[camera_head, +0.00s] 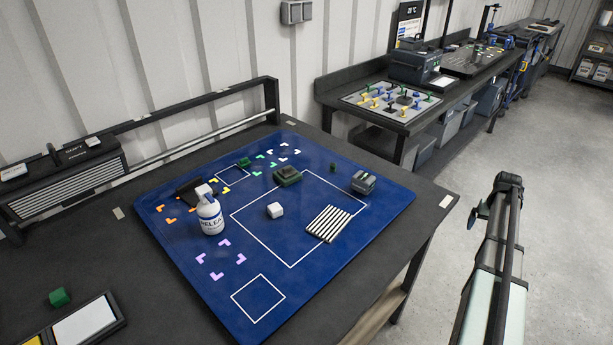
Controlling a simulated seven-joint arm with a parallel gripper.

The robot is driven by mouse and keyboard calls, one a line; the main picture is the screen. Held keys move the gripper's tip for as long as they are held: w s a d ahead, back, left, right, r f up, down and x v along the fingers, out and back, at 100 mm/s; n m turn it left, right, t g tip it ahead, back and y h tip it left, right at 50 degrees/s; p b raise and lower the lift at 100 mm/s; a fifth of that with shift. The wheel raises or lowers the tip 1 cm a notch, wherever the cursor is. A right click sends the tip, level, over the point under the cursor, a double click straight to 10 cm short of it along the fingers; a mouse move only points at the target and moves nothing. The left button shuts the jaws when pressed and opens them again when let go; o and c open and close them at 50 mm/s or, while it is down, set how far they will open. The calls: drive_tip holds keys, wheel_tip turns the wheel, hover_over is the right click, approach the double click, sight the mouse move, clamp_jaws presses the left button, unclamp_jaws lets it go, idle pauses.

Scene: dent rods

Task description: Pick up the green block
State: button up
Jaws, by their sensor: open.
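A small green block (59,297) sits on the dark tabletop at the lower left, just behind a tray and well apart from the blue mat. Smaller dark green pieces are on the mat, one near the small white square outline (244,162) and one farther right (333,167). A larger dark green blocky piece (287,177) lies at the top of the big white outline. Part of my arm rises at the right edge, beside the table. I cannot make out my gripper's fingers in this view, and nothing touches the green block.
The blue mat (190,262) holds a white bottle (210,217), a white cube (275,210), striped rods (328,223) and a grey block (363,182). A tray (84,322) lies in front of the green block. A black slatted case (67,178) stands behind. Bare tabletop surrounds the block's other sides.

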drive_tip(key=w+d+r+n+t+h, duration=0.1)
drive_tip(key=w+r+n, duration=0.1)
drive_tip(key=w+r, duration=0.7)
drive_tip(key=w+a+r+n, duration=0.3)
drive_tip(key=a+r+n, duration=0.1)
drive_tip(key=a, duration=0.4)
drive_tip(key=w+a+r+n, duration=0.3)
drive_tip(key=a+n, duration=0.1)
drive_tip(key=a, duration=0.5)
wheel_tip(320, 180, up, 10)
drive_tip(key=n+g+y, duration=0.2)
drive_tip(key=n, duration=1.8)
hover_over(287, 171)
drive_tip(key=w, duration=0.1)
wheel_tip(287, 171, down, 7)
drive_tip(key=shift+w+a+f, duration=0.1)
drive_tip(key=shift+a+f, duration=0.05)
drive_tip(key=shift+f, duration=0.05)
drive_tip(key=shift+s+f, duration=0.2)
drive_tip(key=shift+f, duration=2.45)
